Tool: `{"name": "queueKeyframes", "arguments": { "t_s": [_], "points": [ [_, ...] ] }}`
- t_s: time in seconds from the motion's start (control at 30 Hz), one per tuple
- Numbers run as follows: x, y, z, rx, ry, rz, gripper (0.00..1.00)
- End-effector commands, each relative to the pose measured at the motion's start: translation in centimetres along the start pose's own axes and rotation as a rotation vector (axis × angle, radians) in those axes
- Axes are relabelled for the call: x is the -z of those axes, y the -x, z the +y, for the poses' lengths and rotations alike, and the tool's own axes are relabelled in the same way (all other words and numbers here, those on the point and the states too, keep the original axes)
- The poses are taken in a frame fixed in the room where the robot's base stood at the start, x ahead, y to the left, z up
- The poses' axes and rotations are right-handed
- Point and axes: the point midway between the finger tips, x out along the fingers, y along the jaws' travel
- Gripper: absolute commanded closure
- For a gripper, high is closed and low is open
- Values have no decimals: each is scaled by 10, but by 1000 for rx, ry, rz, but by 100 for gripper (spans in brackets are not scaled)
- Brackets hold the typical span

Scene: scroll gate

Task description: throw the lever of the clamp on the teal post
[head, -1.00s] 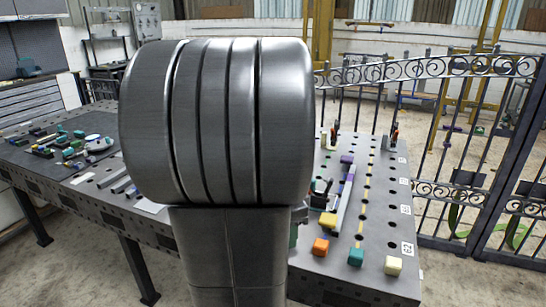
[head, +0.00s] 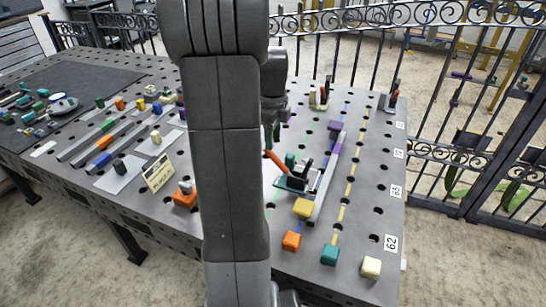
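A clamp (head: 301,178) with dark metal parts and a teal base stands on the grey perforated table, just right of my arm. A small teal upright piece (head: 290,160) shows beside it, perhaps the teal post. A red-orange lever (head: 275,161) slants from the clamp up to the left, its far end close to my arm's edge. My gripper (head: 271,133) hangs just above the lever, mostly hidden behind my arm. Its fingers are too small and covered to tell open from shut, and I cannot tell whether it touches the lever.
Yellow (head: 303,208), orange (head: 291,241), teal (head: 330,254) and cream (head: 371,267) blocks sit near the front. A purple-and-grey bar (head: 331,170) runs right of the clamp. Two other clamps (head: 320,96) (head: 390,97) stand at the back. An iron gate (head: 460,150) stands to the right.

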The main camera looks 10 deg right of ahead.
Motion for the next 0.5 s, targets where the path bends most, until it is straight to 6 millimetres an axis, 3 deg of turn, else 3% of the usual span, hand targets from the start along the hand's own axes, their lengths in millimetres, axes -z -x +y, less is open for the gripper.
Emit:
{"name": "queueKeyframes", "arguments": {
  "t_s": [0.2, 0.5],
  "points": [
    [0, -48, 1, -5, 1, 2, 62],
    [0, -84, 0, 0, 2, 0, 62]
  ]
}}
